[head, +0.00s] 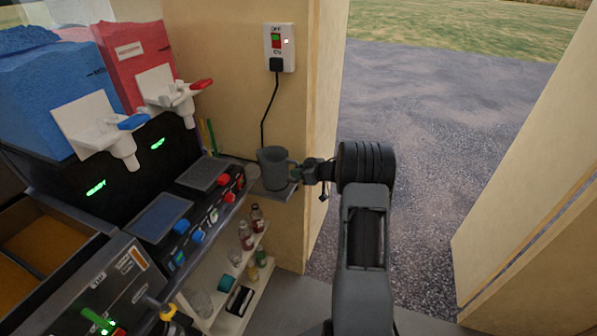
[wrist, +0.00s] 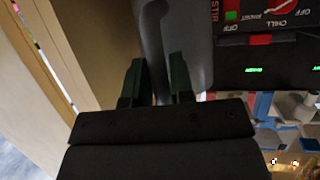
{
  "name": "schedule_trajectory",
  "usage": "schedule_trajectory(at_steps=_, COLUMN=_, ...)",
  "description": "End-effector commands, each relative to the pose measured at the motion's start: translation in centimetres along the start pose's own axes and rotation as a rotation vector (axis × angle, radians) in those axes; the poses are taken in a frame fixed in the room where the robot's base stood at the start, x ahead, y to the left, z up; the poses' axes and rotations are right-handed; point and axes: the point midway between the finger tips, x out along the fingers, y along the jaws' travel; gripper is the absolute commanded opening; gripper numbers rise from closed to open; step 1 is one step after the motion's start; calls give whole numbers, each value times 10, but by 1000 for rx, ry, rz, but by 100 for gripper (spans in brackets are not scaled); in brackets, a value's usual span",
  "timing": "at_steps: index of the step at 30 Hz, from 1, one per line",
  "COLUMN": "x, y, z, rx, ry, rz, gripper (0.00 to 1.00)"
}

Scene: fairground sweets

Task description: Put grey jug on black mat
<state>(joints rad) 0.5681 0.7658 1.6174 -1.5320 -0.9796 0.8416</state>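The grey jug (head: 271,170) is upright at a small ledge by the wall post, with its handle to the right. My gripper (head: 301,171) is at the handle side. In the wrist view the jug's grey wall (wrist: 197,50) and handle (wrist: 153,35) fill the top middle. The dark green fingertips of my gripper (wrist: 158,78) are close on both sides of the handle and appear shut on it. Whether the jug's base touches the ledge is unclear. I cannot surely pick out a black mat; a dark square pad (head: 204,173) lies before the red dispenser.
A blue dispenser (head: 45,90) and a red dispenser (head: 130,55) with white taps stand at the left. A blue-grey pad (head: 158,217) lies before the blue one. Bottles (head: 246,235) stand on a lower shelf. A switch box (head: 279,48) with a hanging cable is above the jug.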

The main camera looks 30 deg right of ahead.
Motion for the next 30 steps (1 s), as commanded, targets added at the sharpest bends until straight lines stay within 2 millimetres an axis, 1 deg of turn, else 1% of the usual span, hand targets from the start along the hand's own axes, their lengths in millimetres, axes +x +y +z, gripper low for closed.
schedule_trajectory(at_steps=1, x=0, y=0, z=0, rx=0, ry=0, rz=0, gripper=27)
schedule_trajectory(at_steps=6, x=0, y=0, z=0, rx=0, ry=0, rz=0, gripper=42)
schedule_trajectory(at_steps=14, x=-1, y=0, z=-2, rx=0, ry=0, rz=0, gripper=42)
schedule_trajectory(at_steps=16, x=-4, y=0, z=-4, rx=1, ry=0, rz=1, gripper=42)
schedule_trajectory(at_steps=20, x=-24, y=1, z=-4, rx=1, ry=0, rz=4, gripper=42)
schedule_trajectory(at_steps=24, x=-52, y=1, z=-4, rx=0, ry=0, rz=4, gripper=42)
schedule_trajectory(at_steps=30, x=-88, y=1, z=-4, rx=0, ry=0, rz=3, gripper=42)
